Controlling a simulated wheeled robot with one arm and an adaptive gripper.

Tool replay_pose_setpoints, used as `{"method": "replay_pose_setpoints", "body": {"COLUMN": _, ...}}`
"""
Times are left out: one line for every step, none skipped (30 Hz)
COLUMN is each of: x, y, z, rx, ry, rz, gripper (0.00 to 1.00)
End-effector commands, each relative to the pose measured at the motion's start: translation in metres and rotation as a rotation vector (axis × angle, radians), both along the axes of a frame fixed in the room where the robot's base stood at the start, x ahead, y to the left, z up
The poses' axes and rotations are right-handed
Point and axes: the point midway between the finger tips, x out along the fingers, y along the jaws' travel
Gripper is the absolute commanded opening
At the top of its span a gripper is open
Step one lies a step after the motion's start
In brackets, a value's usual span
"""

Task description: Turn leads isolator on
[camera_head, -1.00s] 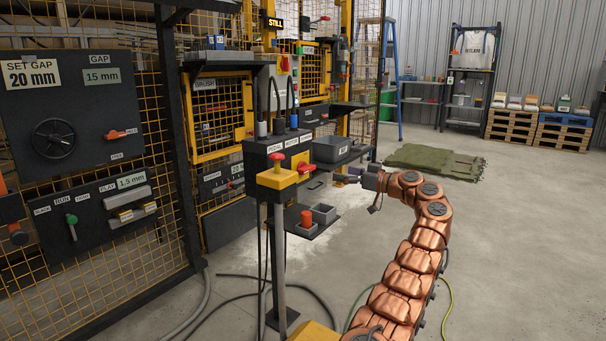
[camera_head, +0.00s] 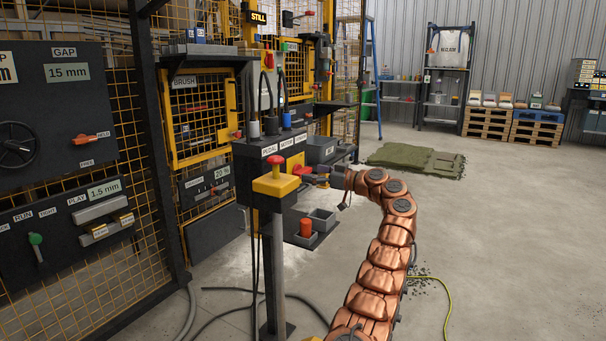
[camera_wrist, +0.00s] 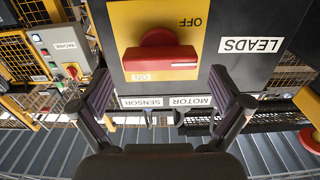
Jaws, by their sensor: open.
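The leads isolator is a red rotary handle (camera_wrist: 160,62) on a yellow plate (camera_wrist: 205,45), upside down in the wrist view. Its bar lies level across the picture, with an OFF mark above right and an ON mark at the bar's lower left. A LEADS label (camera_wrist: 248,45) is beside the plate. In the head view the red handle (camera_head: 301,167) shows on the side of the dark control box, partly behind my gripper (camera_head: 313,178). My gripper (camera_wrist: 163,88) is open and empty, its fingers spread wider than the handle, just short of it. No contact is visible.
A yellow box with a red mushroom button (camera_head: 276,181) stands on a post close by. Open floor lies right.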

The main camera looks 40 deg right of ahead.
Motion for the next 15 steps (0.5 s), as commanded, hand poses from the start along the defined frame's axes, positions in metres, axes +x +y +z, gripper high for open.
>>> {"method": "replay_pose_setpoints", "body": {"x": 0.006, "y": 0.003, "z": 0.000, "rx": 0.000, "ry": -0.001, "rz": 0.002, "gripper": 1.00}}
{"method": "replay_pose_setpoints", "body": {"x": 0.009, "y": 0.003, "z": 0.000, "rx": -0.001, "ry": -0.001, "rz": 0.000, "gripper": 1.00}}
{"method": "replay_pose_setpoints", "body": {"x": 0.012, "y": 0.003, "z": 0.000, "rx": 0.000, "ry": -0.001, "rz": -0.002, "gripper": 1.00}}
{"method": "replay_pose_setpoints", "body": {"x": 0.014, "y": 0.003, "z": 0.001, "rx": 0.000, "ry": -0.001, "rz": -0.003, "gripper": 1.00}}
{"method": "replay_pose_setpoints", "body": {"x": 0.017, "y": 0.004, "z": 0.000, "rx": 0.001, "ry": -0.001, "rz": -0.003, "gripper": 1.00}}
{"method": "replay_pose_setpoints", "body": {"x": 0.020, "y": 0.004, "z": 0.000, "rx": 0.002, "ry": 0.000, "rz": -0.003, "gripper": 1.00}}
{"method": "replay_pose_setpoints", "body": {"x": 0.022, "y": 0.005, "z": 0.000, "rx": 0.003, "ry": -0.001, "rz": -0.003, "gripper": 1.00}}
{"method": "replay_pose_setpoints", "body": {"x": 0.024, "y": 0.006, "z": 0.000, "rx": 0.003, "ry": 0.000, "rz": -0.002, "gripper": 1.00}}
{"method": "replay_pose_setpoints", "body": {"x": 0.026, "y": 0.007, "z": 0.000, "rx": 0.003, "ry": 0.000, "rz": -0.001, "gripper": 1.00}}
{"method": "replay_pose_setpoints", "body": {"x": 0.027, "y": 0.007, "z": 0.000, "rx": 0.002, "ry": 0.000, "rz": -0.001, "gripper": 1.00}}
{"method": "replay_pose_setpoints", "body": {"x": 0.029, "y": 0.008, "z": 0.000, "rx": 0.001, "ry": -0.001, "rz": -0.001, "gripper": 1.00}}
{"method": "replay_pose_setpoints", "body": {"x": 0.030, "y": 0.008, "z": 0.000, "rx": 0.001, "ry": -0.001, "rz": -0.001, "gripper": 1.00}}
{"method": "replay_pose_setpoints", "body": {"x": 0.031, "y": 0.009, "z": 0.000, "rx": 0.000, "ry": 0.000, "rz": -0.001, "gripper": 1.00}}
{"method": "replay_pose_setpoints", "body": {"x": 0.032, "y": 0.009, "z": 0.000, "rx": 0.000, "ry": 0.000, "rz": -0.001, "gripper": 1.00}}
{"method": "replay_pose_setpoints", "body": {"x": 0.033, "y": 0.010, "z": 0.000, "rx": 0.000, "ry": 0.000, "rz": -0.001, "gripper": 1.00}}
